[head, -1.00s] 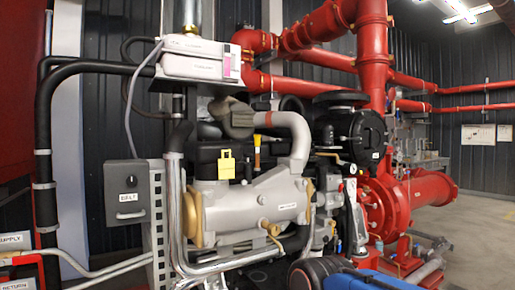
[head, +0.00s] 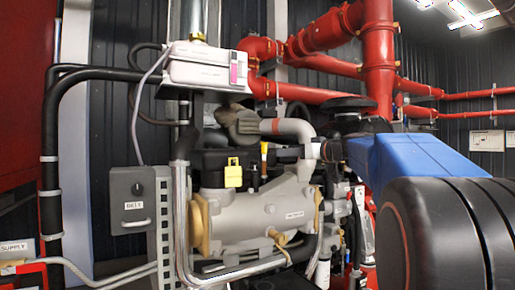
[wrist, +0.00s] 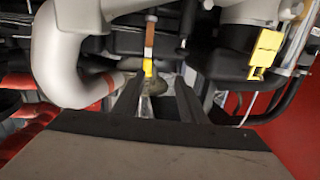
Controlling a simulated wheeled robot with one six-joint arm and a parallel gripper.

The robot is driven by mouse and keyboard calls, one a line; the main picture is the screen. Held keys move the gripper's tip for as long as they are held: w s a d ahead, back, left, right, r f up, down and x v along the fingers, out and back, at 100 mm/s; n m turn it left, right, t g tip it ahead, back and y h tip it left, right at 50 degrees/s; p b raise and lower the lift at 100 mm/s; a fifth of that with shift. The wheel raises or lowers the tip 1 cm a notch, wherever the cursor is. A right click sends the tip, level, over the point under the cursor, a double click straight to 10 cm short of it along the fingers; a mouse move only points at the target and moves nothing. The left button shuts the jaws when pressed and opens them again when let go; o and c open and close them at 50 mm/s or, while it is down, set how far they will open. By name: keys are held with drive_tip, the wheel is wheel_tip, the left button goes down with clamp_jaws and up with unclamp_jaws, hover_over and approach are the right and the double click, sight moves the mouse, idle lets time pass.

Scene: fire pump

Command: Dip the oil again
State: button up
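The dipstick (head: 264,158) has a yellow top and an orange-brown lower part. In the wrist view the dipstick (wrist: 149,45) shows just beyond my fingertips, nearer the left finger. My gripper (wrist: 158,84) is open, with a gap between its two dark fingers and nothing clamped. In the head view my gripper (head: 290,152) reaches in from the right beside the dipstick. Whether the fingers touch it I cannot tell. The dipstick's lower end is hidden.
A curved grey pipe (head: 290,128) passes just above my gripper, and it also shows large in the wrist view (wrist: 65,55). A grey control box (head: 131,200) and black pipes (head: 48,150) stand to the left. Red pipes (head: 378,60) run behind and above my arm.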

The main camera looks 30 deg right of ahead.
sight(266, 146)
drive_tip(key=shift+t, duration=0.4)
drive_tip(key=d+x, duration=0.1)
drive_tip(key=x, duration=0.4)
drive_tip(key=d+r+x, duration=0.1)
drive_tip(key=x, duration=0.5)
drive_tip(key=d+r+x, duration=0.1)
drive_tip(key=x, duration=0.5)
drive_tip(key=shift+w+r, duration=0.15)
drive_tip(key=shift+w, duration=0.25)
drive_tip(key=shift+c, duration=0.3)
